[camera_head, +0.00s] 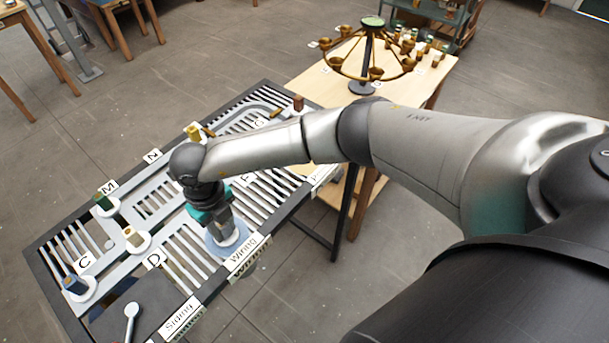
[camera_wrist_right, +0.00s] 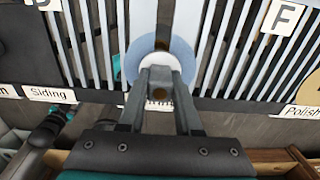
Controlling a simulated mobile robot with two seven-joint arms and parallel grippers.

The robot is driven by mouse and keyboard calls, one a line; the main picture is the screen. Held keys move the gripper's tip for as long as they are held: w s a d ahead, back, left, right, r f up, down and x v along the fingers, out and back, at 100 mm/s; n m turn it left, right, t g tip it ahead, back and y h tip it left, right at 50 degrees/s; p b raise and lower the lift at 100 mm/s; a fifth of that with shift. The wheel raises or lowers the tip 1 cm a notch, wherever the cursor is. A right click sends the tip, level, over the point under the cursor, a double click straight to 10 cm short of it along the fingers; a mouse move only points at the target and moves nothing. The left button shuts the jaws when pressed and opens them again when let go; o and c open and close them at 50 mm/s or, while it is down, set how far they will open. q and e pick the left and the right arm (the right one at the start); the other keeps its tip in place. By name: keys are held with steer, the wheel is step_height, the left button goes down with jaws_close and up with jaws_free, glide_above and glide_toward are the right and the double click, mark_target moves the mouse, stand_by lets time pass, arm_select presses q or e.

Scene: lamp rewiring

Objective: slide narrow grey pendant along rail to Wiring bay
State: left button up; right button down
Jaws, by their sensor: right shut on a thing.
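My right gripper (camera_head: 222,230) points down at the near edge of the rail table, just behind the Wiring label (camera_head: 243,254). It is shut on the narrow grey pendant's top, which the fingers mostly hide. The pendant's pale round disc (camera_head: 230,241) shows below the fingers, with a blue-grey ring around it. In the right wrist view the closed fingers (camera_wrist_right: 160,84) stand over that disc (camera_wrist_right: 139,62). The disc sits in line with the Wiring label, close to it.
Other pendant tops stand on the rail table (camera_head: 49,248): green (camera_head: 103,202), tan (camera_head: 134,237), blue (camera_head: 74,285) and yellow (camera_head: 193,133). The Siding label (camera_head: 181,317) is to the left along the near edge. A wooden table (camera_head: 315,86) with a brass chandelier (camera_head: 368,50) stands behind.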

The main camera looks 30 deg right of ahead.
steer(key=shift+f, duration=0.1)
steer(key=c, duration=0.5)
jaws_free()
step_height(320, 180, up, 15)
steer(key=b, duration=0.2)
steer(key=shift+r+b, duration=0.2)
steer(key=shift+b, duration=0.1)
